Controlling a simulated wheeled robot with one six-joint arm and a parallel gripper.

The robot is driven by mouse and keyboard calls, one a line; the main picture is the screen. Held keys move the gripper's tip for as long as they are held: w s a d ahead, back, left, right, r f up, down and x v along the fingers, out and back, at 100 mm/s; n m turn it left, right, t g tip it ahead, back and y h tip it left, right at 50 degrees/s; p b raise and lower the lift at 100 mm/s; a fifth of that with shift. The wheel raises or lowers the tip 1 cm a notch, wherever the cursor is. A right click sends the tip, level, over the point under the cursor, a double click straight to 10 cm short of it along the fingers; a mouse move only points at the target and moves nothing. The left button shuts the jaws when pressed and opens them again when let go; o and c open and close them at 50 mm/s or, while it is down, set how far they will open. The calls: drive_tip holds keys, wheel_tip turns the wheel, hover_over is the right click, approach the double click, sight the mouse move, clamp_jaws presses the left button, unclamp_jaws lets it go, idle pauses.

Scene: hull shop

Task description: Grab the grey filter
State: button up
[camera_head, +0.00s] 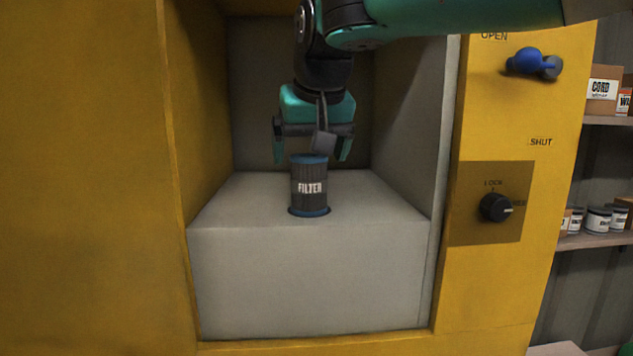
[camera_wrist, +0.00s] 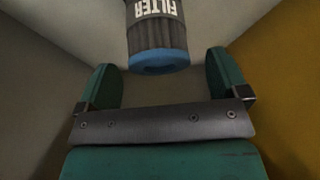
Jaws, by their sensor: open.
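The grey filter (camera_head: 309,187) is a dark grey ribbed cylinder with blue end rims and a white "FILTER" label. It stands upright on the pale grey block inside the yellow cabinet, with a blue ring at its foot. My gripper (camera_head: 312,158) points down above it, with its green fingers open, one to each side of the filter's top in the head view. In the wrist view, the filter (camera_wrist: 158,38) shows ahead of the gap between the fingers (camera_wrist: 166,80), and no contact shows.
The pale block (camera_head: 310,285) fills the lower recess, with walls close on both sides. The cabinet's right panel holds a blue handle (camera_head: 530,62) between "OPEN" and "SHUT" and a black knob (camera_head: 494,208). Shelves (camera_head: 600,120) with boxes and cans stand at far right.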

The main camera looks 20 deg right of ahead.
drive_tip(key=b+x, duration=0.1)
drive_tip(key=x, duration=0.2)
drive_tip(key=shift+s+f, duration=0.1)
drive_tip(key=shift+f, duration=0.15)
drive_tip(key=shift+w+f, duration=0.25)
drive_tip(key=shift+a+r, duration=0.1)
drive_tip(key=shift+r, duration=0.05)
drive_tip(key=c, duration=1)
drive_tip(key=shift+c, duration=0.2)
drive_tip(key=shift+r, duration=0.15)
